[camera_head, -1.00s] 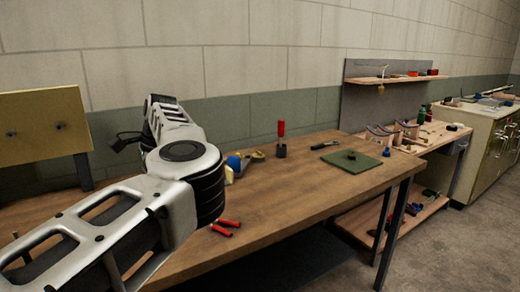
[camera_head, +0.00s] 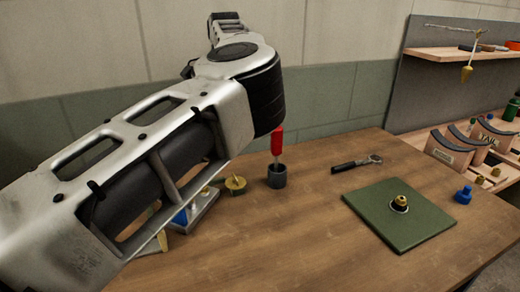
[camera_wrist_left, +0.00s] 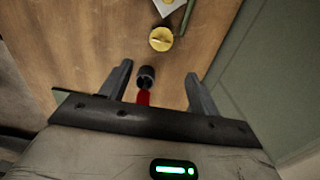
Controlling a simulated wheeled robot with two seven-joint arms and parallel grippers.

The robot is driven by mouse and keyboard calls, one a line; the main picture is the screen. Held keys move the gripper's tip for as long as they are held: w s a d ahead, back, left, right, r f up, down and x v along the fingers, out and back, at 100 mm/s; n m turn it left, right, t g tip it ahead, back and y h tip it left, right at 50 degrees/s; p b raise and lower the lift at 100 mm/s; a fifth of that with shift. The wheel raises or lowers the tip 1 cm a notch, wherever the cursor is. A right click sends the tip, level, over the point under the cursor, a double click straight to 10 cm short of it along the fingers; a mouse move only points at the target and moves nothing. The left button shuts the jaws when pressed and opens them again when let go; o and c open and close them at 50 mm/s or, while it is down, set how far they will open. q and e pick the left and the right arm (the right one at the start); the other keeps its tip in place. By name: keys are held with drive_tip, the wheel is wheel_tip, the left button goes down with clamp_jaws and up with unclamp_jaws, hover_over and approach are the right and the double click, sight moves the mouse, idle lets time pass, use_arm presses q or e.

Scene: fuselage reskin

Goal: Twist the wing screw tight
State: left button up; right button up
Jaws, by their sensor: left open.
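A yellow disc with a raised fin, which looks like the wing screw (camera_head: 236,184), is on the table left of the dark cup. It shows near the top of the left wrist view (camera_wrist_left: 161,39), beyond my fingertips. My left gripper (camera_wrist_left: 160,80) is open, its two fingers apart. A red-handled tool (camera_head: 277,141) stands in the dark cup (camera_head: 277,177); in the wrist view the cup (camera_wrist_left: 147,77) appears between my fingers, with no visible grip. In the head view my left arm's links hide the gripper. My right gripper is not in view.
A green plate (camera_head: 420,228) with a brass-and-black knob (camera_head: 400,203) lies on the wooden table (camera_head: 300,245). A dark-handled tool (camera_head: 356,163) lies behind it and a blue knob (camera_head: 464,195) to its right. A wall stands close behind the table. The front middle is clear.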

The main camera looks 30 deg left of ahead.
use_arm(q)
hover_over(235, 177)
wheel_tip(235, 177, down, 4)
wheel_tip(235, 177, down, 12)
drive_tip(key=shift+r+p, duration=0.1)
drive_tip(key=shift+p, duration=0.8)
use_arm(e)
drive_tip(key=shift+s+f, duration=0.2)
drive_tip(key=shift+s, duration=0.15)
use_arm(q)
drive_tip(key=shift+c, duration=0.3)
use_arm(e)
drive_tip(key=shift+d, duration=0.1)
use_arm(q)
drive_tip(key=c, duration=0.9)
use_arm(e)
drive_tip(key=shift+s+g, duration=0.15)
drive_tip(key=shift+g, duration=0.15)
